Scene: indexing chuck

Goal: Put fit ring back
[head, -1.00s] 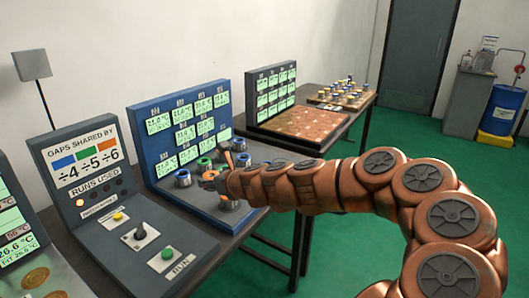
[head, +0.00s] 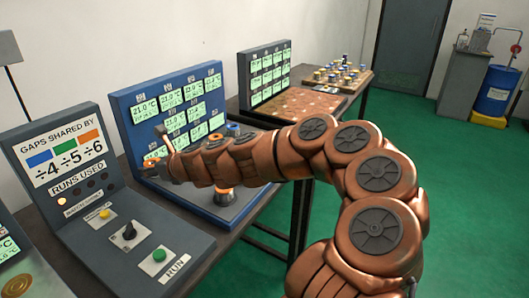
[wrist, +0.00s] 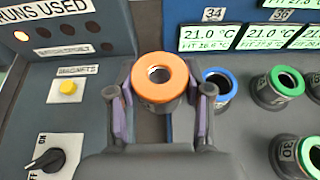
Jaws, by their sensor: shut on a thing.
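My gripper (wrist: 160,105) is shut on an orange-topped ring (wrist: 160,78), with one finger at each side. The ring is upright and I see into its bore. It hangs over the seam between the grey console and the blue station (head: 215,205). In the head view my gripper (head: 165,152) is at the station's left side, and the ring's orange top (head: 152,161) shows beside it. A blue-topped ring (wrist: 218,85) and several green-topped rings (wrist: 286,80) stand on the station. Another orange-marked ring (head: 225,195) stands near its front. My arm hides much of the station.
The grey console (head: 75,225) has a yellow button, a black knob (head: 128,232) and a green RUN button (head: 160,256). Displays on the blue station's upright panel (wrist: 270,38) read 21.0 °C. A brown tiled board (head: 305,103) and a tray of rings (head: 340,75) are farther back.

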